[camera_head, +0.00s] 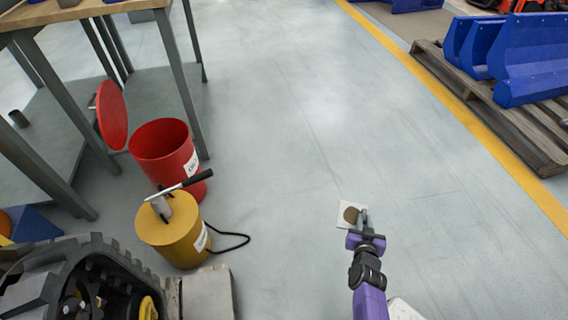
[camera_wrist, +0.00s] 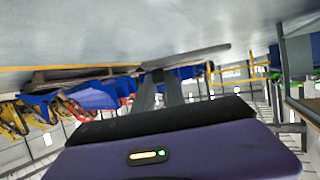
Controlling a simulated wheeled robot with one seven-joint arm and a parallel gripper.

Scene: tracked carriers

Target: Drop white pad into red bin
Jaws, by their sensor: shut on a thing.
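The white pad (camera_head: 345,209) is a small flat white square with a round brown patch, in the head view at lower right of centre. My gripper (camera_head: 362,218) is shut on its right edge and holds it out over the floor. In the wrist view the pad (camera_wrist: 190,57) shows edge-on as a thin grey strip at the tips of my gripper (camera_wrist: 167,82). The red bin (camera_head: 165,150) stands left of the gripper, well apart from it. It is open at the top, with its round red lid (camera_head: 111,114) tilted up at its left side. A white label is on its front.
A yellow can (camera_head: 170,238) with a black-handled tool on top and a black hose stands just in front of the bin. A workbench (camera_head: 60,12) is behind it. A tracked machine (camera_head: 75,275) is at lower left. Open floor lies between bin and gripper. A pallet (camera_head: 500,115) is at right.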

